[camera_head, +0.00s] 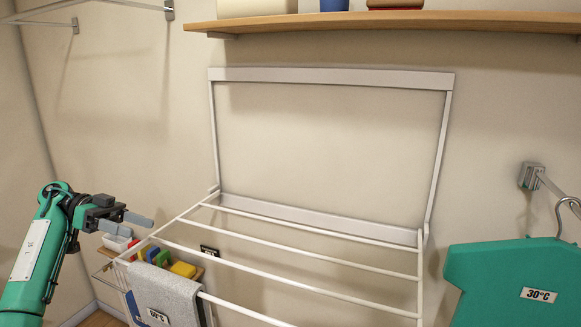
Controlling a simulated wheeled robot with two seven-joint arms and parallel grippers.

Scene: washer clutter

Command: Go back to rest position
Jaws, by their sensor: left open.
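My left gripper (138,225) comes in from the left on a green arm. Its two grey fingers are apart and point right, with nothing between them. It is by the left end of the white drying rack (300,265), which is folded out from the wall. I cannot tell if it touches the rack. My right gripper is not in view.
A grey cloth (170,290) hangs over the rack's front left bar. Behind it, a small shelf holds colourful items (183,269). A green garment (505,285) labelled 30°C hangs at the right. A wooden shelf (400,21) crosses the top.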

